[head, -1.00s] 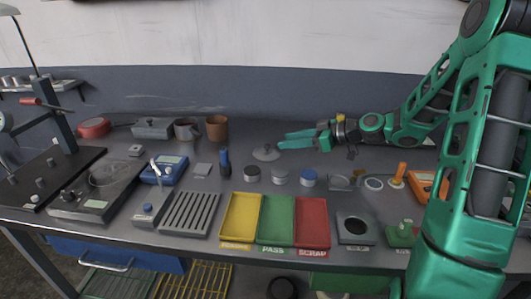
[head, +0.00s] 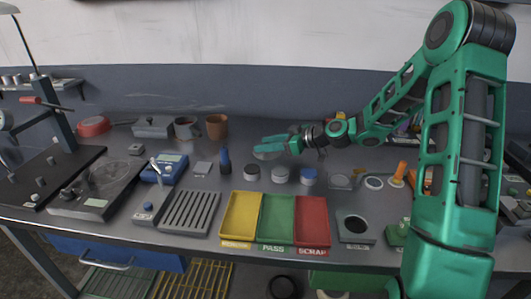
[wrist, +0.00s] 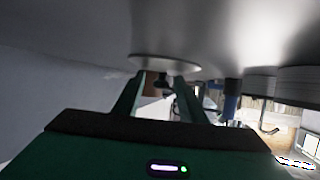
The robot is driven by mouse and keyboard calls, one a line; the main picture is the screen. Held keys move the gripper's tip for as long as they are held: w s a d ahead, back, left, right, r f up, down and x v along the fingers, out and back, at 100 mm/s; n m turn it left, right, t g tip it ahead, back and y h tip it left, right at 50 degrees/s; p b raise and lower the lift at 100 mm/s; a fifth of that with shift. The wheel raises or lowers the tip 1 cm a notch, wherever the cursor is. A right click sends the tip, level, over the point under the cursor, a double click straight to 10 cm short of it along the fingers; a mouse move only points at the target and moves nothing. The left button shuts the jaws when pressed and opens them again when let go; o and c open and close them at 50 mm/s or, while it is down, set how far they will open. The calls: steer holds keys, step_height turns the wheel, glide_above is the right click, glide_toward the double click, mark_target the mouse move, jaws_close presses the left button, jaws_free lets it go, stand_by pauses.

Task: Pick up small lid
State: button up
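The small lid (head: 266,156) is a grey disc lying flat on the bench, left of the middle of the back half. In the wrist view, which looks upside down, its disc (wrist: 165,63) and dark knob show just beyond my fingertips. My gripper (head: 262,143) reaches in from the right, low over the lid, and covers part of it in the head view. In the wrist view my gripper (wrist: 158,85) has its two fingers apart, with the knob between their tips. I see no finger clearly touching the knob.
A blue bottle (head: 225,162) stands left of the lid. Several short round containers (head: 280,175) stand in front of it. A brown cup (head: 217,127) and a grey mug (head: 186,128) are behind left. Yellow, green and red trays (head: 311,221) lie near the front edge.

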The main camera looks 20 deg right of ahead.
steer(key=shift+c, duration=0.7)
jaws_close()
steer(key=shift+r, duration=0.1)
